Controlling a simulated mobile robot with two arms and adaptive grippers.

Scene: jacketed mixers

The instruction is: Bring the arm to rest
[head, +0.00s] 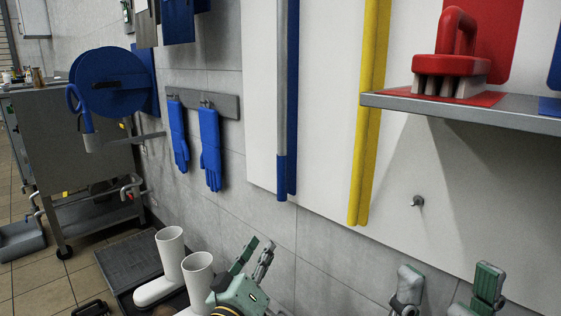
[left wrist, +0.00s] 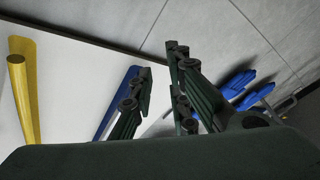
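My left gripper (head: 257,252) is at the bottom centre of the head view, with green and grey fingers pointing up beside the white boots. Its fingers stand apart with nothing between them; the left wrist view shows the same gap (left wrist: 157,80). My right gripper (head: 447,284) is at the bottom right edge of the head view. Its two fingers are spread wide and nothing shows between them. Its palm is cut off by the frame.
White boots (head: 198,277) stand on a dark mat (head: 128,262) beside the left gripper. A shelf (head: 520,117) with a red brush (head: 450,62) juts out at the right. Yellow (head: 370,110) and blue poles (head: 287,120) and blue gloves (head: 209,148) hang on the wall. A steel cart (head: 65,145) stands left.

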